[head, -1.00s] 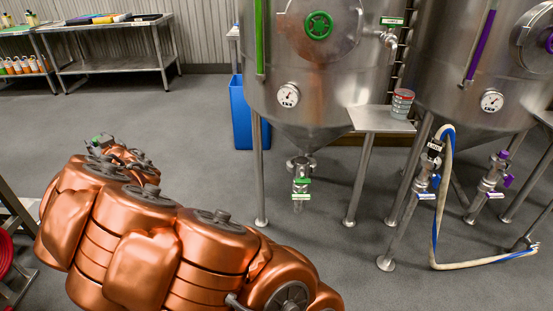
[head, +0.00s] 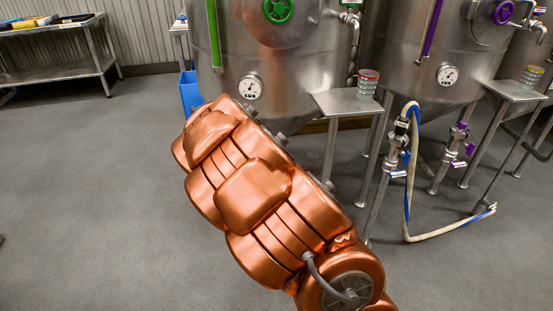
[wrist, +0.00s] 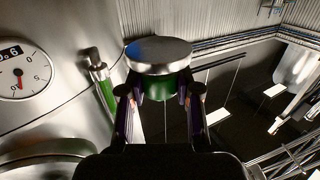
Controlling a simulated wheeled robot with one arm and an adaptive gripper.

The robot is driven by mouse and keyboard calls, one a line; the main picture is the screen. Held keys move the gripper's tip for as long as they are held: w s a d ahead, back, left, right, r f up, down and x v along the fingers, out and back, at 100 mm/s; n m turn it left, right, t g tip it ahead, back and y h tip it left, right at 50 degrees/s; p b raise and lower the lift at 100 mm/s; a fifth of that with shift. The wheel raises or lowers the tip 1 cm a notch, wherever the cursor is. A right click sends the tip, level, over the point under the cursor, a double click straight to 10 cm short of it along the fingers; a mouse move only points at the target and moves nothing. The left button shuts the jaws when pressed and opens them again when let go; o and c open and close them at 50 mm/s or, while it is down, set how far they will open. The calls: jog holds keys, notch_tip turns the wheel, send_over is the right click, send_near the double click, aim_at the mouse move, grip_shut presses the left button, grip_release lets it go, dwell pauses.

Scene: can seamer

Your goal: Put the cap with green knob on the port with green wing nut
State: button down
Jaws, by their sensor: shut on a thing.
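In the wrist view, my gripper (wrist: 162,98) is shut on the cap with green knob. The cap's round silver disc (wrist: 158,52) faces up in the picture, and its green knob (wrist: 160,90) sits between the two fingers. In the head view, my copper arm hides the gripper and cap. The steel tank with green markings (head: 320,70) stands behind my arm. The port with green wing nut is in neither current view; my arm covers the area below that tank.
A metal side shelf (head: 345,103) holds stacked cans (head: 368,84) beside the tank. To the right stand a purple-marked tank (head: 400,60) and a looped hose (head: 409,190). A blue bin (head: 188,92) is at left. Floor at left is clear. A gauge (wrist: 22,72) is close in the wrist view.

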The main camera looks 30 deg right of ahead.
jog(key=s+d+f+y+b, duration=0.1)
jog(key=s+d+f+b, duration=0.25)
jog(key=d, duration=0.45)
jog(key=s+d+f+n+g+y+b, duration=0.1)
jog(key=s+d+f+n+y+b, duration=0.25)
jog(key=s, duration=0.65)
jog(key=s+d+f+y+b, duration=0.1)
jog(key=s+d+f+b, duration=0.25)
jog(key=s+d, duration=0.4)
jog(key=w+b, duration=0.1)
jog(key=w, duration=0.3)
jog(key=w+f+b, duration=0.1)
jog(key=w, duration=0.3)
jog(key=w+f+b, duration=0.1)
jog(key=w, duration=0.3)
jog(key=shift+w+d, duration=0.25)
jog(key=shift+w, duration=0.1)
jog(key=shift+w+d+r, duration=0.1)
jog(key=shift+w, duration=0.4)
jog(key=shift+f+b, duration=1.05)
jog(key=shift+f, duration=0.8)
jog(key=shift+r, duration=0.1)
